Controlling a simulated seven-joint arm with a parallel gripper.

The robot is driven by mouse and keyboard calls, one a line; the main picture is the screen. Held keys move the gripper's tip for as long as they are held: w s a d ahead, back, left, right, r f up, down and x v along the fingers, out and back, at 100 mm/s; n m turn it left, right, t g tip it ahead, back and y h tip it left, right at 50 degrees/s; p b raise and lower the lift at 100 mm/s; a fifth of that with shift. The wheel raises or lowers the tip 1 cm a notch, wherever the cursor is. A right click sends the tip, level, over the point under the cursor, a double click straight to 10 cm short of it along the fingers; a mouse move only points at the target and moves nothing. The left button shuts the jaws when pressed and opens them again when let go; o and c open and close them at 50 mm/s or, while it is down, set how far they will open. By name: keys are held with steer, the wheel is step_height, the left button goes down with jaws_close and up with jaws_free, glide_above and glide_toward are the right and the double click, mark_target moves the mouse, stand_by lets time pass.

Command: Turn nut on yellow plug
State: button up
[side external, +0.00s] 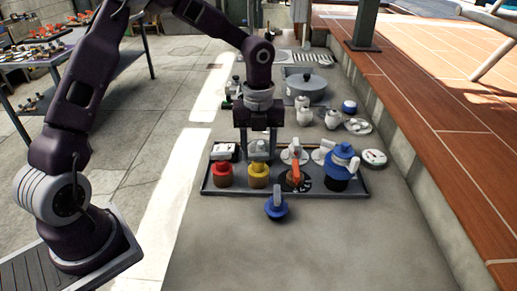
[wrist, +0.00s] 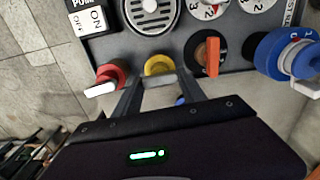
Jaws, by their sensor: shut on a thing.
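The yellow plug (side external: 258,174) stands upright on the dark panel (side external: 335,189), between a red plug and an orange handle. It also shows in the wrist view (wrist: 159,64). A pale nut (side external: 258,152) sits at its top and also shows in the wrist view (wrist: 160,97). My gripper (side external: 258,146) points straight down over the yellow plug. In the wrist view, the fingers of my gripper (wrist: 160,98) are on either side of the nut, closed on it. The fingers partly hide the nut.
On the panel, the red plug (side external: 223,175) is close on the left. The orange handle (side external: 294,175) and a large blue valve (side external: 342,163) are on the right. A loose blue piece (side external: 276,207) lies in front of the panel. The counter in front is otherwise clear.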

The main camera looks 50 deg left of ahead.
mark_target(258, 154)
steer(key=o, duration=1.4)
step_height(258, 154, up, 7)
steer(key=shift+r, duration=0.1)
steer(key=s+r+n+t, duration=0.2)
steer(key=s+r+n, duration=0.1)
steer(key=s+n, duration=0.5)
steer(key=s+d+r+n+t, duration=0.1)
steer(key=s+r+n, duration=0.1)
steer(key=s+n, duration=0.7)
steer(key=s+d+r+n+t, duration=0.1)
steer(key=s+r+n+t, duration=0.1)
steer(key=s+n, duration=0.6)
steer(key=shift+s+d+r+n+t, duration=0.2)
steer(key=shift+s+r+n+t, duration=0.15)
steer(key=shift+r+n, duration=0.35)
